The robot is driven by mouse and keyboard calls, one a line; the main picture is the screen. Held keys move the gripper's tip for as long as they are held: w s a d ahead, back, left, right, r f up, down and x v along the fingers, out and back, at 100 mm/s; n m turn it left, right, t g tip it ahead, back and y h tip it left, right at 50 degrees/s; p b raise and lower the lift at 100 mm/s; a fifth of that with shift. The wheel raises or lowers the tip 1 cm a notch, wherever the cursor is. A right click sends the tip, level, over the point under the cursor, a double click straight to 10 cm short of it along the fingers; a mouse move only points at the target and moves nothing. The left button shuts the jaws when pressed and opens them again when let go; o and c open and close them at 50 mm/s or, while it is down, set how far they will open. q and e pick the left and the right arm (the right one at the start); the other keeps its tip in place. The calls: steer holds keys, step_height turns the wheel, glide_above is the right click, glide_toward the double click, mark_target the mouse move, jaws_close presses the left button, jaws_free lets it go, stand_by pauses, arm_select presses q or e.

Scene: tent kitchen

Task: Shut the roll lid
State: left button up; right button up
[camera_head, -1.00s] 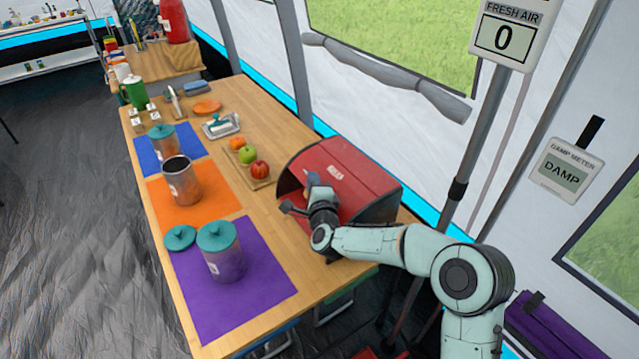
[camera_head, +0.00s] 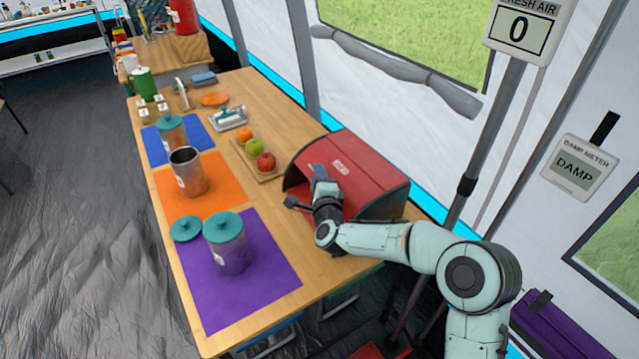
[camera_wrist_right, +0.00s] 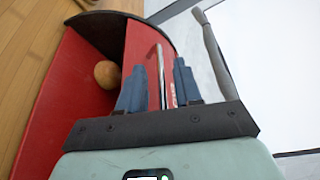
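The red bread bin (camera_head: 375,180) stands at the right edge of the wooden table, with its red roll lid (camera_head: 340,160) raised and the front open. In the right wrist view a round brown loaf (camera_wrist_right: 107,74) shows inside the bin, next to the lid panel (camera_wrist_right: 138,50). My right gripper (camera_head: 305,188) is at the bin's open front. Its blue fingers (camera_wrist_right: 158,66) are spread apart, with the lid's thin silver handle (camera_wrist_right: 161,75) showing between them. I cannot tell whether a finger touches it. My left gripper is not in view.
A board (camera_head: 262,173) with fruit lies beside the bin. Lidded and open canisters stand on purple (camera_head: 270,285), orange (camera_head: 222,190) and blue mats. A grey pole (camera_head: 470,170) and the tent wall stand behind the bin. The table's front right corner is clear.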

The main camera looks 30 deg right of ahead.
steer(key=v, duration=1.3)
steer(key=shift+s, duration=0.15)
steer(key=shift+c, duration=0.3)
